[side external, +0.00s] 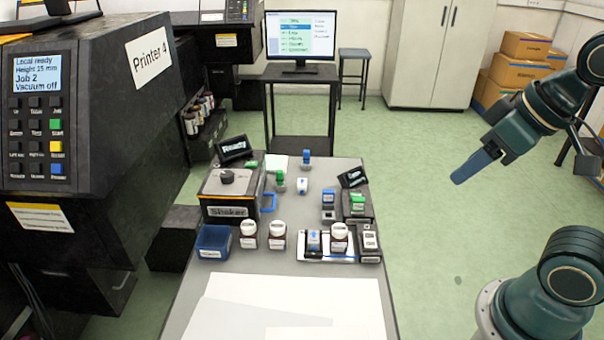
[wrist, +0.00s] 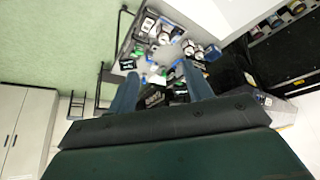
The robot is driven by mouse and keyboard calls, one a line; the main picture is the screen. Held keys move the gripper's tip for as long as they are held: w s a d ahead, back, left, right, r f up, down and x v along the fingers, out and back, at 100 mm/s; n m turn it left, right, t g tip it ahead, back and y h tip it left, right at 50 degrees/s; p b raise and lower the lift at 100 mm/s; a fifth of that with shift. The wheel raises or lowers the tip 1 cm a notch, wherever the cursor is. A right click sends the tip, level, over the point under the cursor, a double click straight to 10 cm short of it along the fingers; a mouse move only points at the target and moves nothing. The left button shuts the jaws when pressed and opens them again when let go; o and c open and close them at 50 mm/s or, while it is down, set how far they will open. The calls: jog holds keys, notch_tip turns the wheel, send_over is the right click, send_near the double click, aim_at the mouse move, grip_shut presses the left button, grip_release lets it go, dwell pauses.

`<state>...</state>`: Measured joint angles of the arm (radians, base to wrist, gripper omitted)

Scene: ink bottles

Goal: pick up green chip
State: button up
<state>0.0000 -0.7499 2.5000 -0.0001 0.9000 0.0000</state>
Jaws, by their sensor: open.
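Several small green pieces show in the side view, and I cannot tell for sure which is the green chip. A green-topped block (side external: 357,203) stands at the right table edge, and a green-handled stamp (side external: 280,181) stands near the middle. My gripper (side external: 466,172) is raised over the floor to the right of the table, well apart from everything on it. In the wrist view my gripper (wrist: 160,84) has its two fingers spread with nothing held between them.
The table (side external: 188,310) carries a Shaker box (side external: 227,212), a blue tray (side external: 213,241), white-capped bottles (side external: 277,236) and a white tray (side external: 314,260) with items. White sheets (side external: 290,300) cover its front. Printer 4 (side external: 95,130) stands at the left; the floor on the right is open.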

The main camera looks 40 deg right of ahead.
jog(key=shift+c, duration=0.8)
jog(key=w+d+f+n+g+y, duration=0.1)
jog(key=w+d+f+n, duration=0.15)
jog(key=w, duration=0.55)
jog(key=w+d+f+n+g, duration=0.1)
jog(key=w+d+f+n, duration=0.15)
jog(key=w, duration=0.55)
jog(key=w+d+f+n+y, duration=0.1)
jog(key=w+d+f+n, duration=0.1)
jog(key=w+d+f, duration=0.2)
jog(key=w+d+f+n+y, duration=0.1)
jog(key=w+d+f, duration=0.3)
jog(key=f, duration=0.5)
jog(key=shift+d+f+n, duration=0.35)
jog(key=shift+d+n, duration=0.15)
jog(key=shift+d, duration=0.7)
jog(key=shift+w, duration=0.1)
